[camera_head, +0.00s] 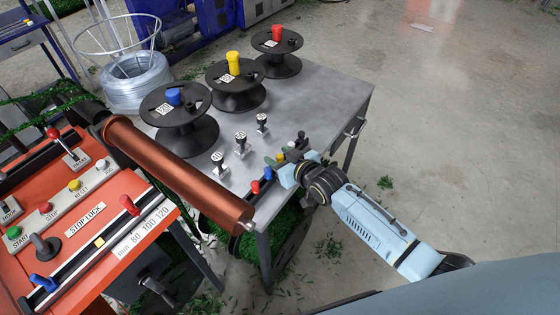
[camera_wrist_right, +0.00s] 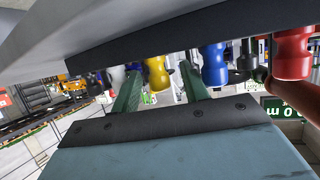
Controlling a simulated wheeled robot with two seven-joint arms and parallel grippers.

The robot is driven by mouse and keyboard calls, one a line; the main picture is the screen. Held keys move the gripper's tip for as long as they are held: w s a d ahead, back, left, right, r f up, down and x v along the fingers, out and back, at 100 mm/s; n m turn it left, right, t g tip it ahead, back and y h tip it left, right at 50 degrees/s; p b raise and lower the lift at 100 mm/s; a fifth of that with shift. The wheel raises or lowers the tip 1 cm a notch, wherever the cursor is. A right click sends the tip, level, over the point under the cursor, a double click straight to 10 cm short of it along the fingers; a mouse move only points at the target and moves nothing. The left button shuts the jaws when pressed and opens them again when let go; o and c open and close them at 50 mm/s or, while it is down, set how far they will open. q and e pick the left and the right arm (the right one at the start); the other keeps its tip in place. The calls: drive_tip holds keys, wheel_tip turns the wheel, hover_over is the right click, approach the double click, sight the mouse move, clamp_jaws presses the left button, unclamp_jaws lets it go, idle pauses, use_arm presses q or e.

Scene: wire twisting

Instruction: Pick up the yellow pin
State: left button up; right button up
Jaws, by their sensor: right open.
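A small yellow pin (camera_head: 280,156) stands in a row of coloured pins at the front edge of the grey table (camera_head: 330,100), partly hidden by my right gripper (camera_head: 284,161). In the right wrist view the yellow pin (camera_wrist_right: 158,74) hangs into the picture between the two green fingers of the right gripper (camera_wrist_right: 162,86), which are apart. I cannot tell whether they touch it. A larger yellow piece (camera_head: 234,63) sits on top of the middle black spool (camera_head: 238,96). My left gripper is not in view.
A blue pin (camera_head: 268,173) and a red pin (camera_head: 255,187) stand beside the yellow one. Several black-handled stamps (camera_head: 240,143) stand behind. A copper roller (camera_head: 180,176) on the orange machine (camera_head: 120,195) lies left. The floor at right is mostly clear.

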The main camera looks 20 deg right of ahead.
clamp_jaws()
